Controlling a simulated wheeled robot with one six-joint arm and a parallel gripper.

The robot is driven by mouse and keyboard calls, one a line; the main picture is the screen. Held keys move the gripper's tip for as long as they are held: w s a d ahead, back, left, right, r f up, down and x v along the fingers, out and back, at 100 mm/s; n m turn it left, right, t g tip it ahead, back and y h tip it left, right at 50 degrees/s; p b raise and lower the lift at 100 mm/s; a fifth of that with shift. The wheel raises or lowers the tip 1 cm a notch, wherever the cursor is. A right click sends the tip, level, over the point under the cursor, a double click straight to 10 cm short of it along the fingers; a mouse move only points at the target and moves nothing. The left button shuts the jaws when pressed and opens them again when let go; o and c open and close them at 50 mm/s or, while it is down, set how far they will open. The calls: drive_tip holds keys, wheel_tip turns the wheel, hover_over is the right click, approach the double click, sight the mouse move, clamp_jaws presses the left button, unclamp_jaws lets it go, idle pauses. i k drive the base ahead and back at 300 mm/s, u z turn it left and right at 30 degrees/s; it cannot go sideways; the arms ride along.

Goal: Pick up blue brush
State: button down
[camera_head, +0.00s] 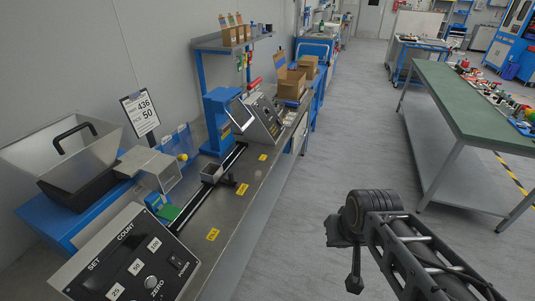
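I cannot make out a blue brush for certain. A small blue item (523,127) lies among mixed small objects at the right end of the green-topped table (440,88), too small to name and partly cut off by the picture's edge. My arm reaches in from the lower right, over the grey floor between the workbench and the green-topped table. The dark end of the arm (355,272) hangs down there, apart from both. Its fingers cannot be made out, and I see nothing held.
A metal workbench (252,205) along the left wall carries a hopper machine (72,160), a control panel (130,262), a blue stand (217,118) and cardboard boxes (291,84). Open floor (335,150) lies between bench and table. A wheeled cart (420,57) stands behind.

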sight(289, 105)
drive_tip(key=z, duration=0.5)
drive_tip(key=k, duration=0.6)
drive_tip(key=z, duration=0.6)
drive_tip(key=i, duration=3.5)
drive_tip(key=u, duration=1)
drive_tip(key=i, duration=1.35)
drive_tip(key=u, duration=1.65)
drive_tip(key=i, duration=0.85)
drive_tip(key=u, duration=0.55)
